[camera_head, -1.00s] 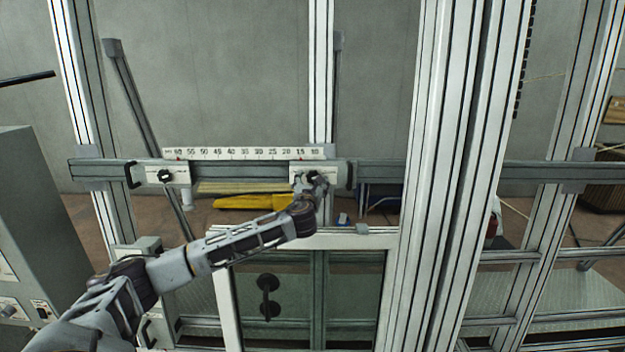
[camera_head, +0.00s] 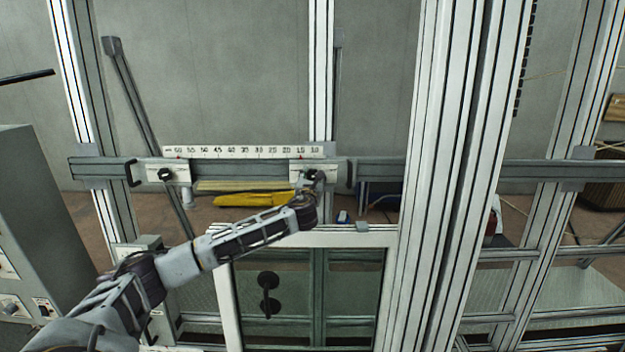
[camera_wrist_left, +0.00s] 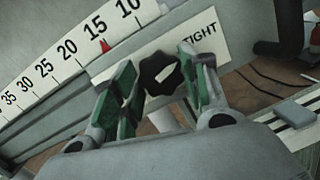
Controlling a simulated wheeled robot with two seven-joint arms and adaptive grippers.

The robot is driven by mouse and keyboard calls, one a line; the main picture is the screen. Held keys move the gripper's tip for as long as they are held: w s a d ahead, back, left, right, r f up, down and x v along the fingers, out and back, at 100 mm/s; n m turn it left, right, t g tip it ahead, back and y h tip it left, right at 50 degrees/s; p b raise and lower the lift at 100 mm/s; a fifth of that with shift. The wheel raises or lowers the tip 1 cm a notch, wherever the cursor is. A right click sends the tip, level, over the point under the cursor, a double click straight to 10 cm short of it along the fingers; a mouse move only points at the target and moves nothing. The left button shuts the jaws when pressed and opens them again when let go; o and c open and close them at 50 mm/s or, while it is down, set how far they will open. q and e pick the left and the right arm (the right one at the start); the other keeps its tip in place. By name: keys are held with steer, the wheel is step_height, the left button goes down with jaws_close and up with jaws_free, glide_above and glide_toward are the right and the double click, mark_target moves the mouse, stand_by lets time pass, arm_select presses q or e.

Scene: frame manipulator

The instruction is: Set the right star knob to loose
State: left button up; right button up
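The right star knob (camera_head: 311,175) is black and sits on a pale plate on the right end of the horizontal rail, partly hidden by my left gripper (camera_head: 318,180) in the head view. In the left wrist view the knob (camera_wrist_left: 160,76) shows between the green-padded fingers of my left gripper (camera_wrist_left: 158,82), which are spread with a gap at least on the left side. A white mark on the knob points up-right, towards the "TIGHT" label (camera_wrist_left: 200,36). The other end of the label is hidden. My right gripper is not in view.
A ruler (camera_head: 240,152) runs along the rail, with a red pointer near 15. The left star knob (camera_head: 165,174) is on the rail's left end. A glass door (camera_head: 235,290) stands below, and thick aluminium posts (camera_head: 440,180) rise to the right.

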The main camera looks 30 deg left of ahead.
arm_select(q)
steer(key=c, duration=0.3)
steer(key=shift+o, duration=0.2)
